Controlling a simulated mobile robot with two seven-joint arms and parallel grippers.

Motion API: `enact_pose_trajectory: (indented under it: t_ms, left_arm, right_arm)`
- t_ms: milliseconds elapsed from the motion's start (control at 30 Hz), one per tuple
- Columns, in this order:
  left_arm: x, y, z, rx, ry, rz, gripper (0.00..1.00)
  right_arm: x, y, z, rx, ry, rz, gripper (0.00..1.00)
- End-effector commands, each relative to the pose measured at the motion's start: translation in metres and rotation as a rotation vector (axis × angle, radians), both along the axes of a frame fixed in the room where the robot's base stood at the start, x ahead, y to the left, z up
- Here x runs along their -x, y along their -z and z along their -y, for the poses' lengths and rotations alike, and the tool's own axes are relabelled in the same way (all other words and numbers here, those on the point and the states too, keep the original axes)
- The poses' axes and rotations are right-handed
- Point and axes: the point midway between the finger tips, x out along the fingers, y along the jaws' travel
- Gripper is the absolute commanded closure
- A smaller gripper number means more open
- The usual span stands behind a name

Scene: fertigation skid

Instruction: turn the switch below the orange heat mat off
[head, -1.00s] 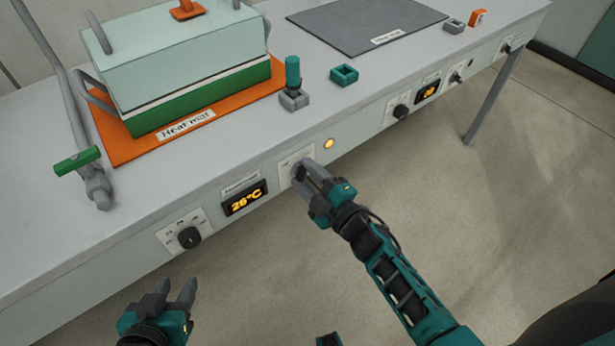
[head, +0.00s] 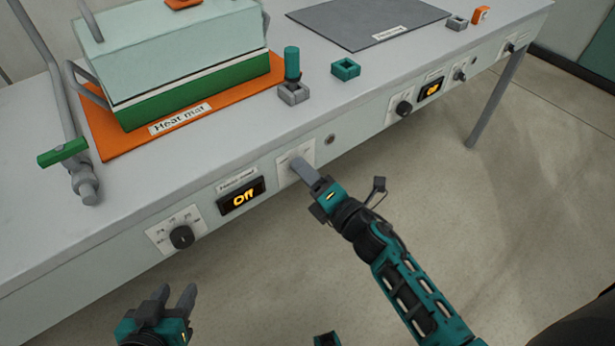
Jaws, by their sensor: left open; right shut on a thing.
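The orange heat mat (head: 97,130) lies on the bench's left part under a green tray with a pale lid. On the bench front below it are a dial (head: 181,237), a display (head: 242,197) reading "Off", and the white switch plate (head: 283,169). My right gripper (head: 298,166) is at this plate, shut on the switch, which its fingers hide. The round lamp (head: 330,139) to the right of the plate is grey and unlit. My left gripper (head: 175,298) is open and empty, below and apart from the bench front.
A grey mat (head: 365,25) lies on the bench's right part, with its own knob (head: 404,108) and lit display (head: 430,90) below. A green valve handle (head: 62,152) on a pipe stands at the left. The floor before the bench is clear.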

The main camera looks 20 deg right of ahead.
Motion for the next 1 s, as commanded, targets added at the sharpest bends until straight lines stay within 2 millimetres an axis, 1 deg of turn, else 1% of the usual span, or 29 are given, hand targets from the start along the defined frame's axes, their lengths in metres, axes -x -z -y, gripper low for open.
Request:
enact_pose_trajectory:
  t_ms: [33,200,500,700,1000]
  left_arm:
    - [0.0,0.005,0.0,0.0,0.0,-0.001,0.57]
    - [0.0,0.013,0.0,0.0,0.0,-0.001,0.57]
    - [0.0,0.02,0.0,0.0,0.0,-0.001,0.57]
    - [0.0,0.022,0.0,0.001,-0.001,-0.001,0.57]
    - [0.0,0.022,0.0,-0.001,-0.001,-0.001,0.57]
  right_arm:
    - [0.0,0.003,0.0,0.041,0.0,0.014,0.86]
    - [0.0,0.002,0.0,0.169,0.0,0.061,0.86]
    - [0.0,0.002,0.0,0.321,0.0,0.116,0.86]
    - [0.0,0.001,0.0,0.369,0.0,0.133,0.86]
    - [0.0,0.0,0.0,0.383,-0.001,0.138,0.86]
